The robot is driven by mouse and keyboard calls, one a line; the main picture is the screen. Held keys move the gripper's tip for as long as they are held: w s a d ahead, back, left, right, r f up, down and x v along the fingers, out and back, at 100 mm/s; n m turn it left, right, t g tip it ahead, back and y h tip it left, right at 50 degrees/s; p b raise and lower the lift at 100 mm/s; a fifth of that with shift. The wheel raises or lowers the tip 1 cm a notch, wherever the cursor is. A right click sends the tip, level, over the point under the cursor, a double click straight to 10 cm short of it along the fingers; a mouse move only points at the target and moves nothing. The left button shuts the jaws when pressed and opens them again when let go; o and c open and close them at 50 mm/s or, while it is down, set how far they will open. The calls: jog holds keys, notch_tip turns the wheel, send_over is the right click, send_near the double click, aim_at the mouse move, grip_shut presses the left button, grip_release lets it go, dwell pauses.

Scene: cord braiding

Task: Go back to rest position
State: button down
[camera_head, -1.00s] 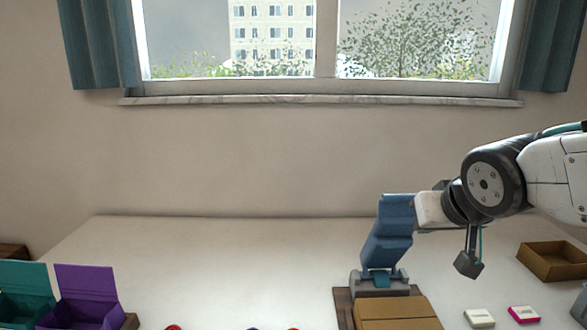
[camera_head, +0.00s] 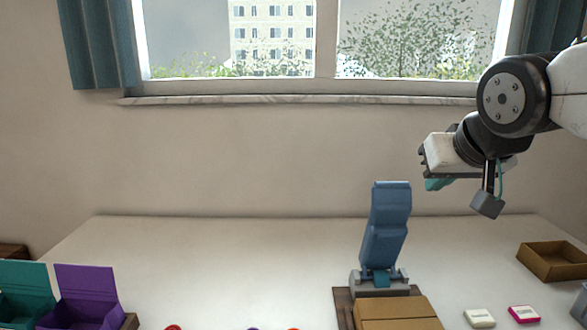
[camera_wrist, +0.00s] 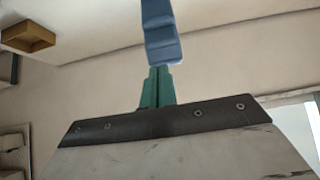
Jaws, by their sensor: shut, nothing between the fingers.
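My gripper (camera_head: 436,184) hangs in the air at the right of the head view, above the table and to the upper right of a blue upright stand (camera_head: 386,226). Its teal fingers show at the middle of the wrist view (camera_wrist: 157,87), closed together with nothing seen between them. The blue stand leans slightly and is fixed on a grey hinged foot on a wooden base. In the wrist view the blue stand (camera_wrist: 160,30) appears beyond the fingertips. In the head view the fingers look apart from it.
A brown box (camera_head: 398,312) lies in front of the stand. An open brown tray (camera_head: 553,262) is at the right. A white device (camera_head: 479,318) and a pink one (camera_head: 523,314) lie nearby. Teal (camera_head: 25,290) and purple (camera_head: 86,290) open boxes stand at the left.

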jog(key=s+d+f+g, duration=0.1)
jog(key=s+f+g, duration=0.2)
jog(key=s+f, duration=0.3)
jog(key=s+d+f+g, duration=0.2)
jog(key=s+f+g, duration=0.2)
jog(key=s, duration=0.9)
notch_tip(320, 180, down, 3)
jog(key=shift+r, duration=0.15)
jog(key=c, duration=2.1)
grip_release()
jog(key=shift+c, duration=0.2)
